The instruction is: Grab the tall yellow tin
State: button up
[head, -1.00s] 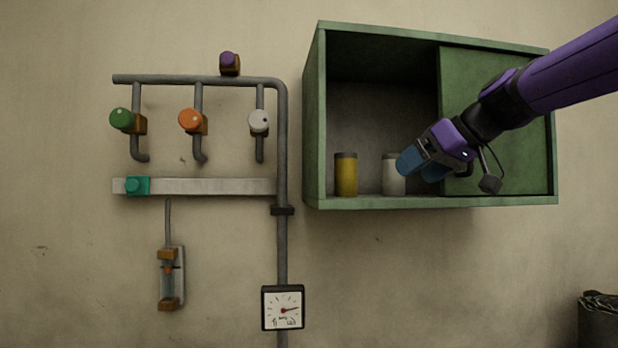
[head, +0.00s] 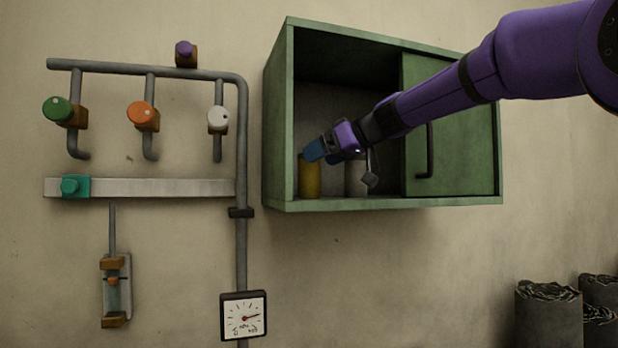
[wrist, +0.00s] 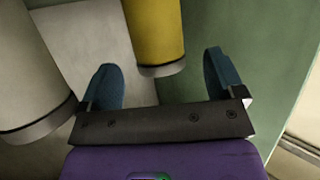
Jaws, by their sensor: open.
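The tall yellow tin (head: 309,178) stands upright on the floor of the green cabinet, near its left wall. In the wrist view the yellow tin (wrist: 154,32) lies ahead of my gripper, in line with the space between the fingers. My gripper (head: 318,151) has blue fingers and is at the tin's upper part in the head view, covering some of its top. In the wrist view my gripper (wrist: 166,82) is open, with a finger toward each side of the tin and nothing clearly held. Whether a finger touches the tin cannot be told.
A pale tin (wrist: 27,75) stands close on the left in the wrist view; in the head view it (head: 355,178) is partly hidden behind my gripper. The green cabinet (head: 278,120) has a sliding door (head: 465,150) covering its right side. Pipes and valves are on the wall at left.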

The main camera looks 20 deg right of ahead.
jog(key=x, duration=0.4)
jog(key=shift+w+a+f, duration=0.1)
jog(key=shift+w+f, duration=0.05)
jog(key=c, duration=1.2)
